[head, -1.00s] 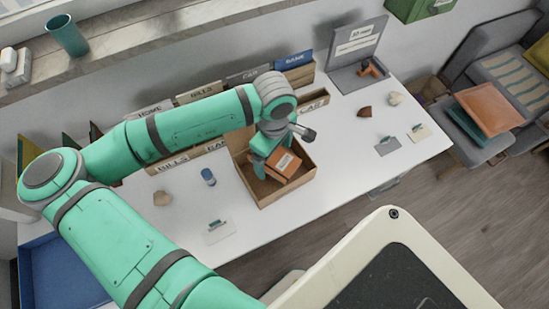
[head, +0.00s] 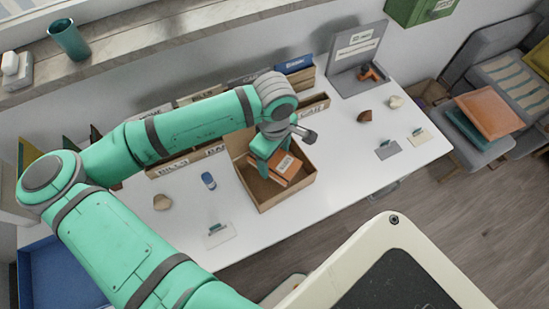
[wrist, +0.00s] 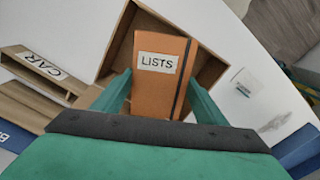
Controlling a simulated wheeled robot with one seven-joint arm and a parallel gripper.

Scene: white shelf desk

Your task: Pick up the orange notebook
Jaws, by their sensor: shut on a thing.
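The orange notebook (head: 289,168) is in an open brown cardboard box (head: 268,207) on the white desk. In the wrist view the notebook (wrist: 160,95) carries a white "LISTS" label and a dark elastic strap. My green gripper (head: 265,152) reaches into the box from above at the notebook's left end. In the wrist view my gripper (wrist: 159,78) has one finger on each side edge of the notebook, shut on it. In the head view the notebook looks tilted. The gripper hides its near end, and I cannot tell whether it touches the box floor.
The box walls surround the notebook closely. A row of labelled wooden organisers (head: 172,165) stands behind the box. A blue cylinder (head: 208,180) and a card holder (head: 218,234) are to the left. A grey stand (head: 357,65) is at the back right.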

